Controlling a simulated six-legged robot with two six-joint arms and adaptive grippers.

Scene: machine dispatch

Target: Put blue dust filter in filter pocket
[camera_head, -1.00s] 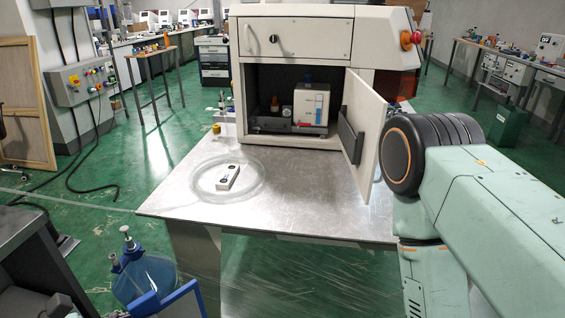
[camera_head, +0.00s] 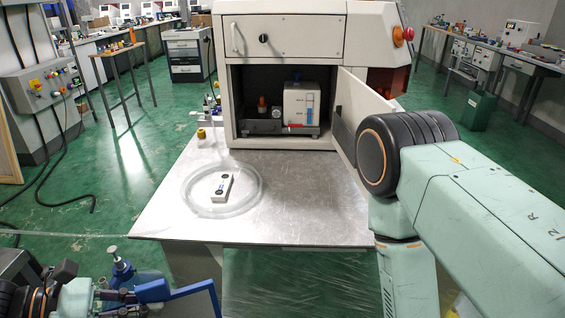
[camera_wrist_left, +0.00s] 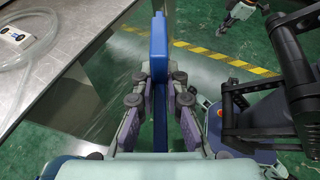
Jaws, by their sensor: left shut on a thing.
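The blue dust filter (camera_wrist_left: 160,50) shows in the left wrist view as a narrow upright blue slab, seen nearly edge-on. My left gripper (camera_wrist_left: 161,100) is shut on it, with a finger on each side. In the head view my left gripper (camera_head: 130,296) is at the lower left, below the table's front left corner, partly cut off by the frame. The dark holder (camera_head: 341,127) on the inner face of the open cabinet door may be the filter pocket; my right arm hides part of the door.
The machine cabinet (camera_head: 289,32) stands at the back of the metal table (camera_head: 295,205), with white and dark units inside. A white device (camera_head: 222,187) lies within a coil of clear tubing (camera_head: 190,202). The table's middle is clear.

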